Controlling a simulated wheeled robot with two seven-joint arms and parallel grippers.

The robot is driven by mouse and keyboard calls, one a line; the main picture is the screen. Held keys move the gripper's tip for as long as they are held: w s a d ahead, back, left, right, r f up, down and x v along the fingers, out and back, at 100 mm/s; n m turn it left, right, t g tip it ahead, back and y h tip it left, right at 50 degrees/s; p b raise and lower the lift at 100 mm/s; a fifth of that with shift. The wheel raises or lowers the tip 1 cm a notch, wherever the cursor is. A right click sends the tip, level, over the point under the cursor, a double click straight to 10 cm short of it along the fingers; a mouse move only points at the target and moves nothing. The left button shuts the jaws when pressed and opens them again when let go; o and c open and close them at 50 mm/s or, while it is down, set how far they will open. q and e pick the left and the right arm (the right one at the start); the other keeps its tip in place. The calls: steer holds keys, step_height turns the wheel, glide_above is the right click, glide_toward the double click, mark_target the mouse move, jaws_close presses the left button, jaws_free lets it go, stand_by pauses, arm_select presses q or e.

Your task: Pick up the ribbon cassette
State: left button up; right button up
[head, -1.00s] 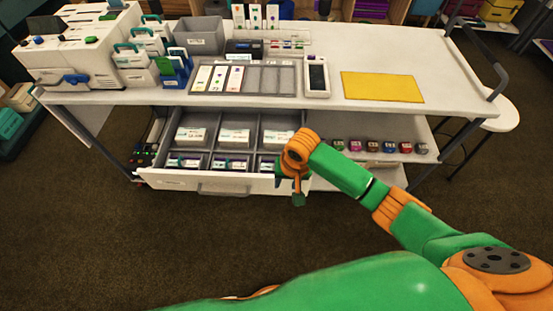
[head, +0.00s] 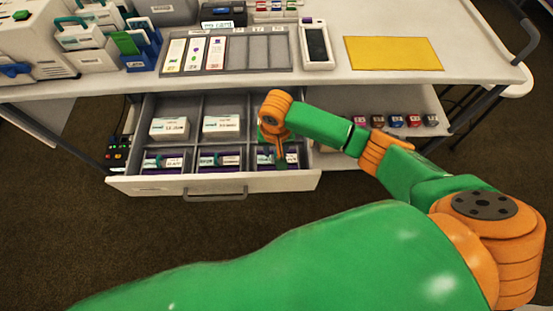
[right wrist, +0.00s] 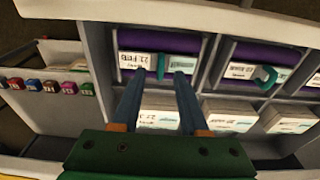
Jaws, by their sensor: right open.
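The ribbon cassettes lie in the front row of the open drawer (head: 150,186), purple with white labels: a left one (head: 167,162), a middle one (head: 218,160), and a right one partly hidden by my right gripper (head: 281,162). In the right wrist view, my right gripper (right wrist: 160,74) is open, its two fingers pointing at a cassette (right wrist: 135,60) with a white and teal label. The fingertips overlap the label's lower edge; I cannot tell whether they touch it. The cassette lies in its compartment. My left gripper is not in view.
White boxes (head: 170,127) sit in the drawer's back row, between grey dividers. The tabletop above holds a card tray (head: 227,70), a handheld device (head: 317,46) and a yellow mat (head: 394,53). Small coloured spools (head: 396,121) line the shelf right of the drawer.

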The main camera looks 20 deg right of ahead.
steer(key=shift+w+f, duration=0.2)
steer(key=shift+f, duration=1)
jaws_close()
stand_by(0.4)
